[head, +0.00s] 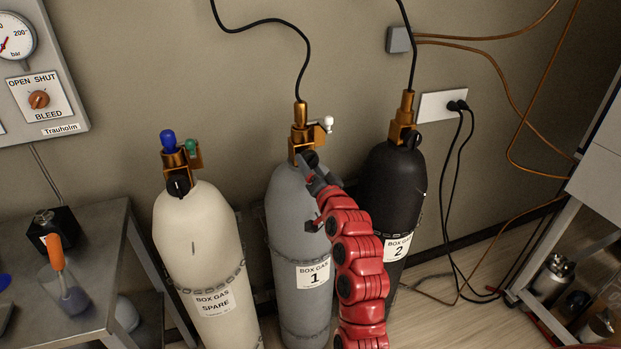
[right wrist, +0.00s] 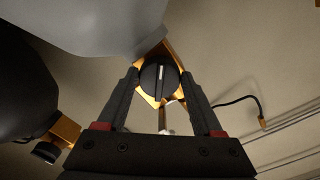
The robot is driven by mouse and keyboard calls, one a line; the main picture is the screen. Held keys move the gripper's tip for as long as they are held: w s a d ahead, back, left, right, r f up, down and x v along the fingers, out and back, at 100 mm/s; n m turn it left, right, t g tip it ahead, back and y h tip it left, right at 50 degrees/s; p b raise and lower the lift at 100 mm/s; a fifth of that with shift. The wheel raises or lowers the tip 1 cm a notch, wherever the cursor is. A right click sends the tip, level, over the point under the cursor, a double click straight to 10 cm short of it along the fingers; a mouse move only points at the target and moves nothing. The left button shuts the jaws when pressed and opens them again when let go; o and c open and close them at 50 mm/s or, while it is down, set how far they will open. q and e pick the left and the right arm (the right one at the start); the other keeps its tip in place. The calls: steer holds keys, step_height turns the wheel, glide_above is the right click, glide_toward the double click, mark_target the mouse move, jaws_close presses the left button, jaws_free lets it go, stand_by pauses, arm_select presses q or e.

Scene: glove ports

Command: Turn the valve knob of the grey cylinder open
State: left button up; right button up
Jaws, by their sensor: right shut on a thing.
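The grey cylinder (head: 287,232), labelled BOX GAS 1, stands in the middle of the head view. It also shows at the top of the right wrist view (right wrist: 105,22). Its black valve knob (right wrist: 160,79) has a white mark and sits on a brass valve (head: 300,134). My right gripper (head: 308,172) is at the knob. In the right wrist view its two fingers (right wrist: 161,80) stand on either side of the knob, shut on it. The gripper hides part of the knob in the head view. My left gripper is not in view.
A black cylinder (head: 388,182), labelled 2, stands close on the right. A cream cylinder (head: 196,240), labelled SPARE, stands on the left. A metal table (head: 95,262) is at far left. Black hoses rise from the valves of cylinders 1 and 2. Floor shows at lower right.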

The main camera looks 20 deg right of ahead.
steer(key=n+b, duration=0.4)
steer(key=n, duration=0.1)
steer(key=shift+d+f+b, duration=0.1)
steer(key=shift+f+b, duration=0.15)
steer(key=shift+b, duration=0.15)
steer(key=shift+r+n+b, duration=0.1)
steer(key=shift+n+b, duration=0.55)
steer(key=shift+n, duration=0.25)
steer(key=o, duration=1.4)
steer(key=shift+c, duration=0.2)
